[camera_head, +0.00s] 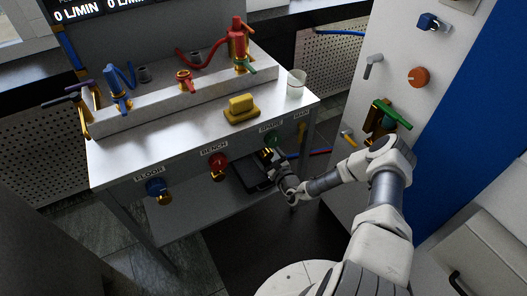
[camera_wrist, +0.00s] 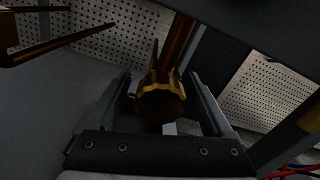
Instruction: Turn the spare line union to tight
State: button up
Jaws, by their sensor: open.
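The brass spare line union (camera_wrist: 162,100) is a ribbed nut on a copper-coloured pipe (camera_wrist: 178,45) in the wrist view. My gripper (camera_wrist: 160,92) is open, with one finger on each side of the nut. I cannot tell whether either finger touches it. In the head view my gripper (camera_head: 270,160) is below the green fitting (camera_head: 271,141) under the SPARE label, at the bench front. Only a small part of the brass union (camera_head: 266,154) shows there. How tight it sits cannot be told.
The front panel also carries a blue fitting (camera_head: 155,187) at FLOOR and a red fitting (camera_head: 217,161) at BENCH. A yellow block (camera_head: 240,109) and a beaker (camera_head: 296,83) stand on the bench top (camera_head: 190,128). A wall panel with a green lever (camera_head: 393,114) stands right.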

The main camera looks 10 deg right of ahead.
jog(key=shift+c, duration=0.2)
grip_shut()
jog(key=shift+m+p, duration=0.65)
jog(key=shift+m, duration=1.75)
jog(key=shift+o, duration=0.2)
grip_release()
jog(key=p+v, duration=0.3)
jog(key=v, duration=1.4)
jog(key=shift+s+p, duration=0.2)
jog(key=shift+p, duration=0.2)
